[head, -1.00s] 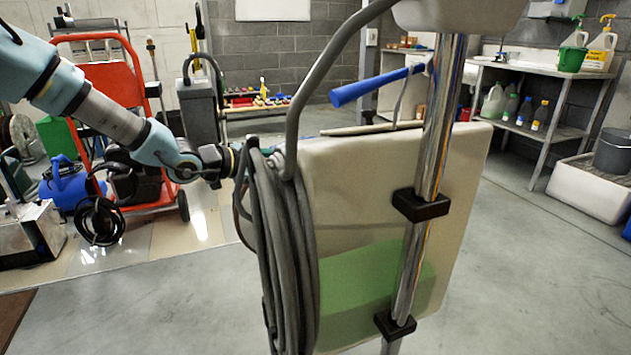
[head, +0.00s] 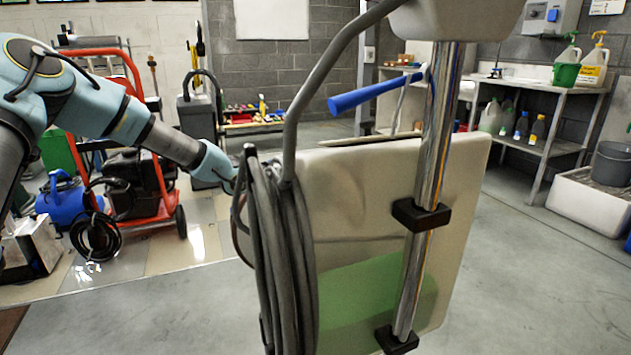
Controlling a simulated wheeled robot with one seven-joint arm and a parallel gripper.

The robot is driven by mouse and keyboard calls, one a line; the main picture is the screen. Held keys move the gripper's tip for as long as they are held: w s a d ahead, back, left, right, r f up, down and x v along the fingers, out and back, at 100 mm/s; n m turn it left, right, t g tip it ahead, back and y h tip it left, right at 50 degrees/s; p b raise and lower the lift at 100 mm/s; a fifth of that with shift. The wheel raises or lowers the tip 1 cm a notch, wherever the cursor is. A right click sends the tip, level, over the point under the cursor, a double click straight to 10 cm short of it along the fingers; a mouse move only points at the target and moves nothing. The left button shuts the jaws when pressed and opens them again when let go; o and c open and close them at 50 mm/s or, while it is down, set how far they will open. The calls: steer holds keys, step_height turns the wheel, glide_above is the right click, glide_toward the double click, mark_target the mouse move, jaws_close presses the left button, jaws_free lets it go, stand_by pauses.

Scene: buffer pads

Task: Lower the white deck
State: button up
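A large off-white panel (head: 370,190), which I take to be the white deck, stands nearly upright and slightly tilted in the middle of the head view. Its lower part has a green area (head: 375,295). A chrome pole (head: 436,130) with black clamps (head: 421,215) runs in front of it. My arm reaches in from the left, and its last visible link ends at the coiled grey cable, left of the panel. My gripper is hidden behind the cable and panel, so its fingers and any contact do not show.
The coiled grey cable (head: 283,265) and a bent grey tube (head: 300,115) stand close to my arm. A blue-gripped lever (head: 370,94) sticks out above the panel. An orange-framed machine (head: 135,165) stands behind my arm. The floor (head: 540,280) at right is open.

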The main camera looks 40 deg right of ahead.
steer(key=shift+c, duration=0.2)
jaws_close()
stand_by(1.1)
